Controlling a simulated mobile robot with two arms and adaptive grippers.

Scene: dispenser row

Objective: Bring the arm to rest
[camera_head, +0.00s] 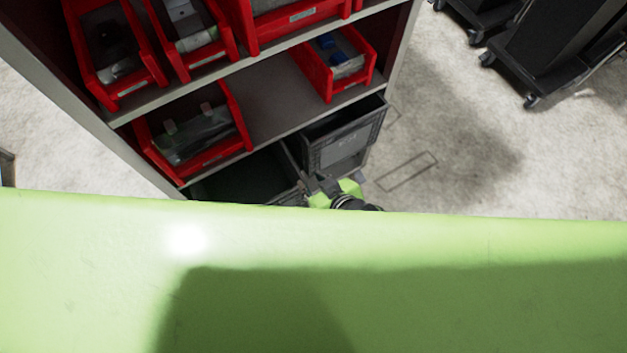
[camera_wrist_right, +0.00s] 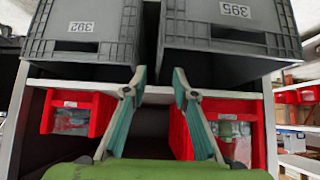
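My right gripper (camera_head: 312,188) shows in the head view at the lower front of the shelf unit, by the grey crates. Its wrist is partly hidden behind a large light-green surface. In the right wrist view, the right gripper (camera_wrist_right: 157,85) has its two teal-padded fingers apart with nothing between them. The fingertips are in front of the shelf edge and the grey crates; whether they touch is not clear. My left gripper is not in view.
The shelf holds red bins (camera_head: 323,66) with small parts. Grey crate 392 (camera_wrist_right: 58,50) and grey crate 395 (camera_wrist_right: 270,42) sit side by side in the right wrist view. Black wheeled carts (camera_head: 540,50) stand at the upper right. The floor (camera_head: 470,150) right of the shelf is clear.

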